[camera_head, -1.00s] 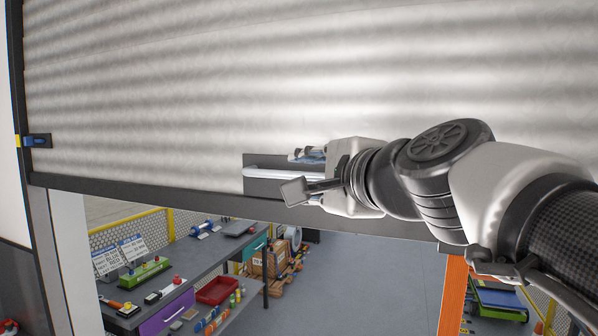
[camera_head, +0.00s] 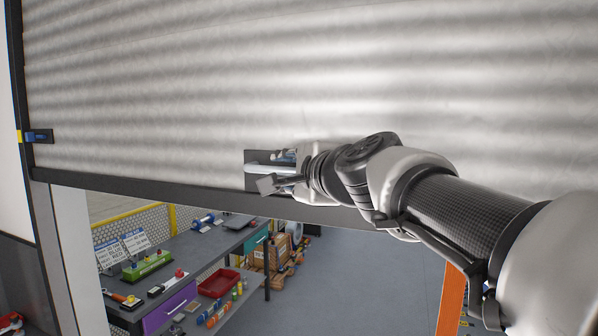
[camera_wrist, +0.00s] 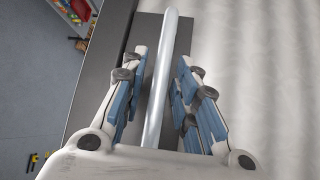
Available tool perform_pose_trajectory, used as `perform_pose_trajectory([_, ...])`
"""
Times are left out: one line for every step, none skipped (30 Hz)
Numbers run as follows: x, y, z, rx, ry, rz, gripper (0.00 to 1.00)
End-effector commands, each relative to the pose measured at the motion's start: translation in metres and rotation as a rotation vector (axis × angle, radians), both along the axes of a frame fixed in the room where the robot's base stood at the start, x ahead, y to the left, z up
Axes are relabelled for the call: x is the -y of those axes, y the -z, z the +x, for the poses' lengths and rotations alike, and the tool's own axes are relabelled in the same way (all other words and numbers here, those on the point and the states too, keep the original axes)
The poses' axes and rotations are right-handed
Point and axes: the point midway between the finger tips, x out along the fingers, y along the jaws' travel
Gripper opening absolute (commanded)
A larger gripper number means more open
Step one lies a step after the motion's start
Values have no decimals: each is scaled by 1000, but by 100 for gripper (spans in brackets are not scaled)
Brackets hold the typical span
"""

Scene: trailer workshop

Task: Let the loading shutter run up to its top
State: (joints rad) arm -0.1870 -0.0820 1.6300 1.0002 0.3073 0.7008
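The loading shutter (camera_head: 300,80) is a pale ribbed metal sheet with a dark bottom rail (camera_head: 130,188). It stands partly raised, with the room showing below it. A pale bar handle (camera_head: 262,169) on a dark plate sits low on the shutter. My gripper (camera_head: 270,170) is at this handle. In the wrist view, the handle (camera_wrist: 162,85) runs between the blue-padded fingers of my gripper (camera_wrist: 163,56). The fingers are spread, with a gap on each side of the bar. The shutter's top is out of view.
A blue latch (camera_head: 38,136) with a yellow mark sits at the shutter's left edge. Below and behind are a workbench (camera_head: 215,240), a red bin (camera_head: 219,283), cardboard boxes (camera_head: 272,252) and an orange post (camera_head: 452,300). Grey floor between bench and post looks clear.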

Motion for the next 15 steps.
perform_pose_trajectory([0, 0, 0, 0, 0, 0, 22])
perform_pose_trajectory([0, 0, 0, 0, 0, 0, 20])
perform_pose_trajectory([0, 0, 0, 0, 0, 0, 17])
perform_pose_trajectory([0, 0, 0, 0, 0, 0, 15])
perform_pose_trajectory([0, 0, 0, 0, 0, 0, 13])
perform_pose_trajectory([0, 0, 0, 0, 0, 0, 10])
perform_pose_trajectory([0, 0, 0, 0, 0, 0, 8])
perform_pose_trajectory([0, 0, 0, 0, 0, 0, 6])
perform_pose_trajectory([0, 0, 0, 0, 0, 0, 4])
perform_pose_trajectory([0, 0, 0, 0, 0, 0, 2])
perform_pose_trajectory([0, 0, 0, 0, 0, 0, 0])
perform_pose_trajectory([0, 0, 0, 0, 0, 0, 0])
perform_pose_trajectory([0, 0, 0, 0, 0, 0, 0])
perform_pose_trajectory([0, 0, 0, 0, 0, 0, 0])
perform_pose_trajectory([0, 0, 0, 0, 0, 0, 0])
